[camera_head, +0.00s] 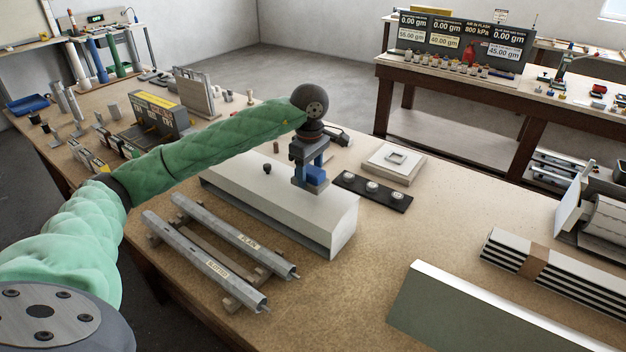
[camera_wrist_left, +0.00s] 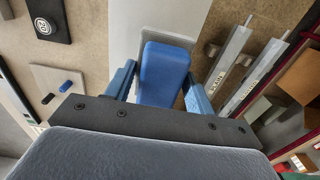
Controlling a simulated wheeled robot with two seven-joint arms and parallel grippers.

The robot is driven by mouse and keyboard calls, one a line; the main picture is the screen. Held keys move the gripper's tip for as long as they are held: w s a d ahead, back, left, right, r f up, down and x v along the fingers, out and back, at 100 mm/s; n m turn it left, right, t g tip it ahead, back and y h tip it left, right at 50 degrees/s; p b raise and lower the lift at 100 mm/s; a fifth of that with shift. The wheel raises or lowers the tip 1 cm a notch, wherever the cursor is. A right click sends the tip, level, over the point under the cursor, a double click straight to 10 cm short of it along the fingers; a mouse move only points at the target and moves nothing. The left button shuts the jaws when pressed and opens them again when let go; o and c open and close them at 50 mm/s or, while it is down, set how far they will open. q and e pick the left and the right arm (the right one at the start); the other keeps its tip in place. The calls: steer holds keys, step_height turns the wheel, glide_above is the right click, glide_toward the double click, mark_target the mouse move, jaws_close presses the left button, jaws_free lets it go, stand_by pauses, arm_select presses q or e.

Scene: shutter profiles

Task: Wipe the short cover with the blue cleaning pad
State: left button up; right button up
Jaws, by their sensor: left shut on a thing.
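The blue cleaning pad (camera_head: 316,179) is held between the fingers of my left gripper (camera_head: 309,171), over the right part of the white cover (camera_head: 262,201). This cover is a long, pale box shape lying on the bench, with an open end facing front right; I take it as the short cover. In the left wrist view the pad (camera_wrist_left: 164,72) sits between the two blue fingers, with the white cover (camera_wrist_left: 140,22) behind it. I cannot tell whether the pad touches the cover's top. My right gripper is out of view.
Two metal profiles (camera_head: 228,222) lie on wooden supports in front of the cover. A black strip with round pieces (camera_head: 372,188) and a pale square block (camera_head: 394,163) lie to its right. A larger grey-green cover (camera_head: 470,315) lies front right, beside stacked slats (camera_head: 500,250).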

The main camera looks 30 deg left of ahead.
arm_select(q)
steer(key=shift+s+a+r, duration=0.1)
steer(key=shift+s+r, duration=0.05)
steer(key=shift+r, duration=1.65)
